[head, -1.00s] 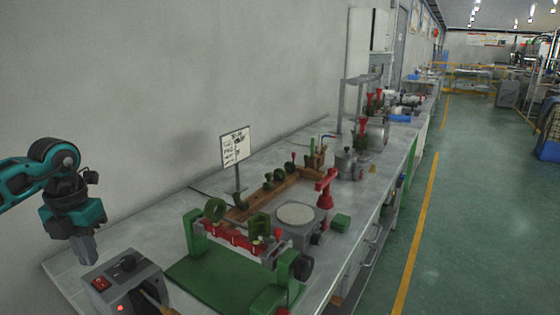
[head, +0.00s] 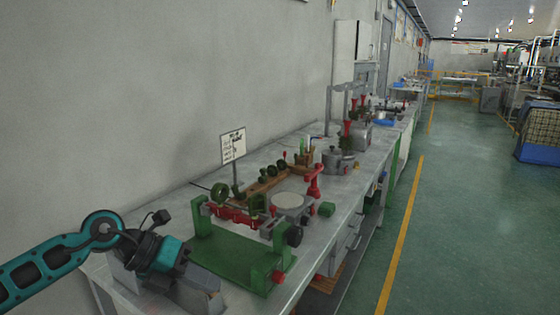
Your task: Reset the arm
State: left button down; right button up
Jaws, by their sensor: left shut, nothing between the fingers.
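My left gripper (head: 205,292) is at the lower left of the head view, at the end of my teal and black arm. Its grey fingers are together and point down to the right, with nothing seen between them. It is over the near end of the workbench, left of the green stand (head: 238,258). It hides most of the grey control box (head: 127,278) behind it. I cannot tell if it touches the box. My right gripper is not in view.
The long grey bench (head: 292,140) runs along the wall to the back. A sign (head: 233,146), a round plate (head: 290,201), a red post (head: 314,182) and a green block (head: 327,209) stand on it. The green floor (head: 455,220) to the right is clear.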

pick_arm(q)
jog(key=s+d+r+n+t+h, duration=0.1)
jog(key=d+r+n+t+h, duration=0.5)
jog(key=d+r+n+t, duration=0.4)
jog(key=s+a+f+n+y, duration=0.3)
jog(key=a+f+n+y, duration=0.45)
jog(key=n, duration=0.35)
jog(key=s+a+f+n+y, duration=0.4)
jog(key=a+f+n+y, duration=0.4)
jog(key=n, duration=0.4)
jog(key=s+f+n+g, duration=0.2)
jog(key=s+f+g, duration=0.3)
jog(key=s, duration=0.4)
jog(key=s+f+n+g, duration=0.1)
jog(key=s+f+g, duration=0.3)
jog(key=s, duration=0.5)
jog(key=w+d+f+t+h, duration=0.2)
jog(key=w+d+f+t, duration=0.1)
jog(key=w+f+t, duration=0.4)
notch_tip(320, 180, down, 2)
jog(key=shift+w+d+f+m, duration=0.1)
jog(key=shift+w+d+m, duration=0.1)
jog(key=shift+d+m, duration=0.15)
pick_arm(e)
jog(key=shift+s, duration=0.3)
